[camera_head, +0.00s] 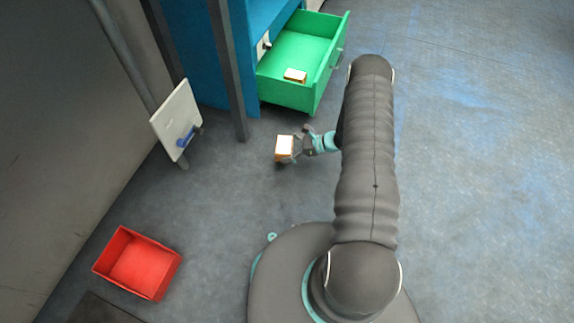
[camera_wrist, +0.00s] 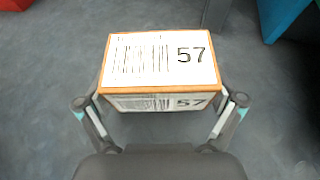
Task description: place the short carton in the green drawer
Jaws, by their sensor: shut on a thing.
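A carton (camera_wrist: 160,62) with orange edges and white labels reading 57 with a barcode is held in my gripper (camera_wrist: 160,108). It also shows in the head view (camera_head: 285,146), at the end of my arm. My gripper (camera_head: 288,150) is shut on its two sides, above the floor in front of the drawer. The green drawer (camera_head: 284,94) is pulled out of the blue cabinet, up and right of the carton. Another small orange and white carton (camera_head: 295,75) lies inside the drawer. The held carton's underside is hidden.
A red bin (camera_head: 137,263) stands on the floor at lower left. A white board with a blue handle (camera_head: 187,136) is by the wall at left. A grey post (camera_head: 228,70) stands beside the blue cabinet (camera_head: 270,14). The floor at right is clear.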

